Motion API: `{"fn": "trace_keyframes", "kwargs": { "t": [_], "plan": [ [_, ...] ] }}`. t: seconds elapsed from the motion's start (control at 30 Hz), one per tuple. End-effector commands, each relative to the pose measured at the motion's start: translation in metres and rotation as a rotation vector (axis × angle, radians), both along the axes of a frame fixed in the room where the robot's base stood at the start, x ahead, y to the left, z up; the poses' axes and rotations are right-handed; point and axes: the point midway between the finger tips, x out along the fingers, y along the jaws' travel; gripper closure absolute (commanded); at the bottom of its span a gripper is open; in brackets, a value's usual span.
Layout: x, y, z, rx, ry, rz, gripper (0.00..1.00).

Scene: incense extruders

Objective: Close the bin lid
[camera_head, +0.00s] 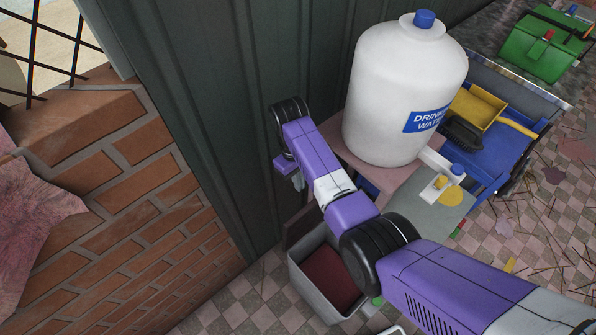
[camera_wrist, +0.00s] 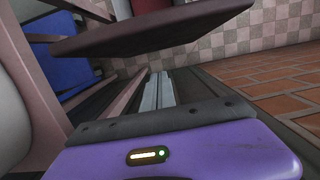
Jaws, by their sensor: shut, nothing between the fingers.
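The bin (camera_head: 312,285) is a light grey box on the checkered floor at the lower middle of the head view. Its top is open and shows a dark red inside. Its dark brown lid (camera_head: 303,223) stands raised at the back rim, near the green wall. In the wrist view the lid (camera_wrist: 150,32) is a dark slab across the top, just beyond my fingers. My gripper (camera_head: 298,182) is above and behind the lid, close to the wall. In the wrist view my gripper (camera_wrist: 158,92) shows its grey fingers shut and empty. I cannot tell whether they touch the lid.
A small pink table (camera_head: 362,165) bearing a large white water jug (camera_head: 405,95) stands right of my gripper. The green corrugated wall (camera_head: 230,110) is close on the left. A blue cart (camera_head: 495,150) is farther right. Brick (camera_head: 150,190) lies at the far left.

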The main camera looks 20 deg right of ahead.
Motion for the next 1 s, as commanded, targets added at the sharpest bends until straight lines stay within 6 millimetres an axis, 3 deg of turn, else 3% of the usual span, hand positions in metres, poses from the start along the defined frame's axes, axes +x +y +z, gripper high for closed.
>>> {"fn": "trace_keyframes", "kwargs": {
  "t": [0.17,0.5,1.0],
  "plan": [
    [-0.005,-0.001,-0.027,0.000,0.002,0.000,1.00],
    [-0.037,-0.012,-0.026,-0.001,0.000,-0.001,1.00],
    [-0.041,-0.013,-0.029,0.001,-0.003,0.000,1.00]
  ]
}}
